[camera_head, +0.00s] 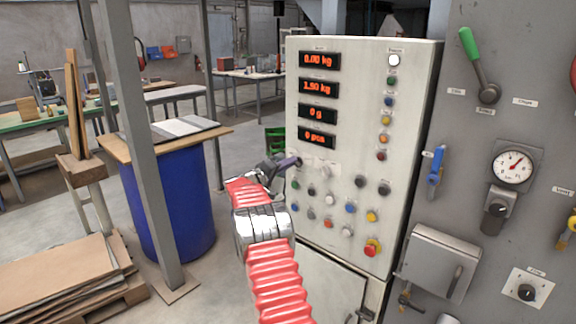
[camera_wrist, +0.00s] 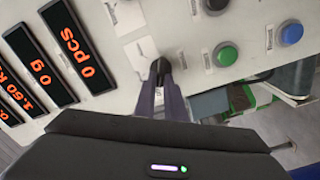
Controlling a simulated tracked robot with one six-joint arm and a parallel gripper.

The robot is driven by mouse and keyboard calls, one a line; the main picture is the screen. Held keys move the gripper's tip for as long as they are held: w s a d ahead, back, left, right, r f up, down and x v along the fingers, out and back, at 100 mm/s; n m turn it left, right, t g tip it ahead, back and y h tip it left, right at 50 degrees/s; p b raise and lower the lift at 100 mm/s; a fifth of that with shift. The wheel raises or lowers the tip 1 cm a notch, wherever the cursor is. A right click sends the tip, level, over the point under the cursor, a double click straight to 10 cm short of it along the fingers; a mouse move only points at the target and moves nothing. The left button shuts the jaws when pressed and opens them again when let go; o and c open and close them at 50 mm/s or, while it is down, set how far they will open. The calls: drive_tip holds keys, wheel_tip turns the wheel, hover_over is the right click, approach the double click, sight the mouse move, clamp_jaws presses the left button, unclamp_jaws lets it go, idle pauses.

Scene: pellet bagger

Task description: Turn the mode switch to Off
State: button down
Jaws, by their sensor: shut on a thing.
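My gripper (camera_head: 293,162) is at the left edge of the light grey control panel (camera_head: 345,170), below the displays. In the wrist view, the two purple-grey fingers of my gripper (camera_wrist: 161,78) are shut on a small black knob (camera_wrist: 159,66). The knob sits on a white label plate (camera_wrist: 140,50) whose text I cannot read, so I cannot confirm that it is the mode switch or tell its setting. My fingers hide much of the knob. In the head view my gripper covers it.
Red-lit displays (camera_head: 318,88) are above my gripper. Several push buttons, including a green one (camera_wrist: 227,56) and a blue one (camera_wrist: 291,33), are close by. A red button (camera_head: 372,248) is lower right. A blue drum (camera_head: 172,200) and a grey post (camera_head: 145,150) stand left.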

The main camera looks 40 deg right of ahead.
drive_tip(key=shift+w, duration=0.1)
drive_tip(key=c, duration=1.8)
unclamp_jaws()
drive_tip(key=a, duration=0.9)
drive_tip(key=s+a, duration=0.1)
drive_tip(key=a, duration=0.3)
drive_tip(key=shift+s+a+f, duration=0.1)
drive_tip(key=shift+a, duration=0.25)
